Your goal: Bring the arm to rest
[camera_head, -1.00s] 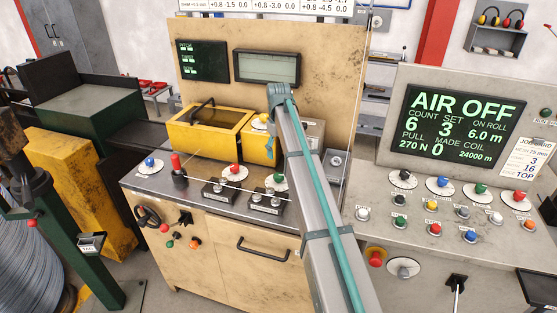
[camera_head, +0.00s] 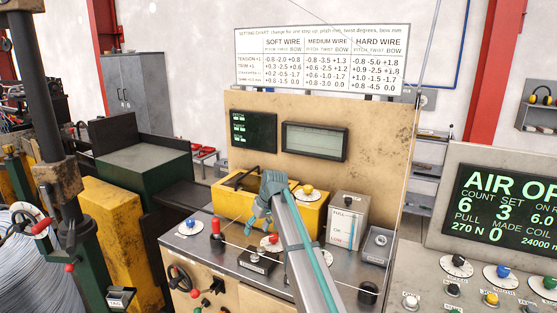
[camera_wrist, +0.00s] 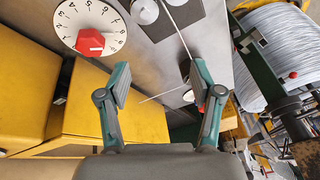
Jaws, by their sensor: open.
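My gripper (camera_head: 252,224) is at the end of my raised grey and teal arm, in front of the yellow box (camera_head: 318,216) on the machine's bench. In the wrist view my gripper (camera_wrist: 160,84) has its two teal fingers spread, with nothing held between them. Below it are a red knob (camera_wrist: 90,43) on a white numbered dial and bare grey bench top. A thin wire (camera_wrist: 178,30) runs down toward the space between the fingers; I cannot tell whether it touches them.
The beige back panel (camera_head: 378,140) stands behind the bench, with a setting chart (camera_head: 320,58) above it. A wire coil (camera_head: 35,265) and a dark post (camera_head: 45,90) are at left. A console with a lit display (camera_head: 505,205) is at right.

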